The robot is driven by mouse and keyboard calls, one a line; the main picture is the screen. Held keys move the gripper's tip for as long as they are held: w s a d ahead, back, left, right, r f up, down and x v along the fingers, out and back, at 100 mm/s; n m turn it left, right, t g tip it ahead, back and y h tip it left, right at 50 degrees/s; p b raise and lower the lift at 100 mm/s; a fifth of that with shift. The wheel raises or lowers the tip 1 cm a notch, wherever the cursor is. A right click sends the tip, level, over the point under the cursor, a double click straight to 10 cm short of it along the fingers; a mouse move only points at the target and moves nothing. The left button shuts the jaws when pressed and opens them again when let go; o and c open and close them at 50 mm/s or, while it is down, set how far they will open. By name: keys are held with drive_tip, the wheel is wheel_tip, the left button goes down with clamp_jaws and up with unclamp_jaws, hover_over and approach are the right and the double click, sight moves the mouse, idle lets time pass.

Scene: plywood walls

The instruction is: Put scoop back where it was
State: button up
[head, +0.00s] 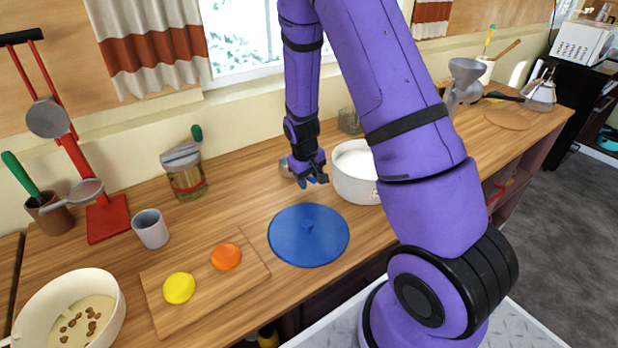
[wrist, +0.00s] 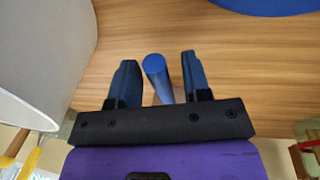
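The scoop's blue handle (wrist: 157,75) shows in the wrist view between the two fingers of my gripper (wrist: 160,78). The fingers stand apart, with a visible gap between the handle and the right finger. In the head view my gripper (head: 312,180) is low over the wooden counter, just left of the white pot. A small grey metal piece (head: 286,166) shows beside it and may be the scoop's bowl. A bit of blue shows at the fingertips. The rest of the scoop is hidden by my gripper.
A white pot (head: 356,172) stands close right of my gripper. A blue round lid (head: 308,235) lies in front. To the left are a glass jar (head: 184,174), a grey cup (head: 150,229), a cutting board (head: 157,296) and a red stand (head: 107,219) with ladles.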

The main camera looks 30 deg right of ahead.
drive_tip(key=s+a+r+t, duration=0.1)
drive_tip(key=s+a+r, duration=0.15)
drive_tip(key=r, duration=0.65)
drive_tip(key=s+a+r+y, duration=0.1)
drive_tip(key=s+r, duration=0.3)
drive_tip(key=r, duration=0.6)
drive_tip(key=s+a+r+t, duration=0.1)
drive_tip(key=s+a+r, duration=0.15)
drive_tip(key=r, duration=0.65)
drive_tip(key=s+a+r+t, duration=0.1)
drive_tip(key=s+r, duration=0.3)
drive_tip(key=s, duration=0.4)
drive_tip(key=s+a+r+t, duration=0.1)
drive_tip(key=s+a+r, duration=0.2)
drive_tip(key=s, duration=0.6)
drive_tip(key=shift+s+r+t+y, duration=0.15)
drive_tip(key=shift+r+t+y, duration=0.2)
drive_tip(key=shift+r, duration=0.55)
